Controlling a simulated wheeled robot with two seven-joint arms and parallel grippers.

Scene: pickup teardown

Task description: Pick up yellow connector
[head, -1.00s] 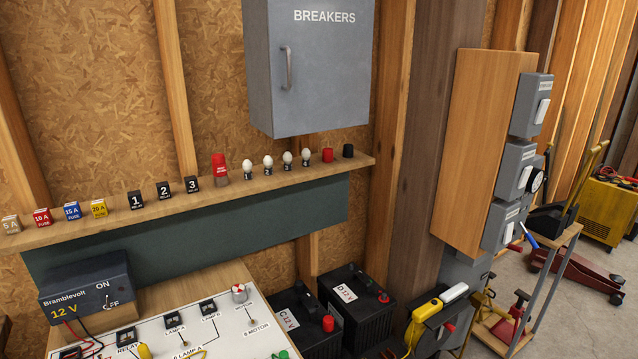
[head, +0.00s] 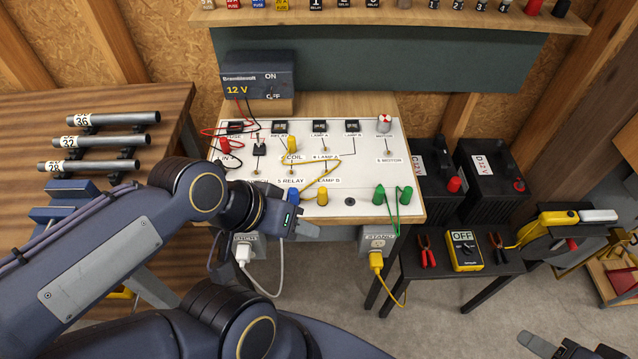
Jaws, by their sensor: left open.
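Two yellow connectors joined by a yellow lead show in the head view on the white circuit board (head: 375,160). One yellow connector (head: 292,144) stands near the COIL label, and the other yellow connector (head: 322,196) stands near LAMP B beside a blue connector (head: 293,195). My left gripper (head: 306,231) is open at the board's front edge, just below the blue connector and the nearer yellow one, touching neither. Its fingers are partly hidden by its own body. What looks like part of my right gripper (head: 572,349) shows at the bottom right edge, cut off.
Green connectors (head: 392,195) stand at the board's right. Below it, a yellow plug (head: 376,261) is in a wall-type socket. A dark side table (head: 462,284) holds a yellow meter (head: 464,251) and clamps. Metal tubes (head: 112,142) lie on the left bench. A shelf (head: 400,17) is above.

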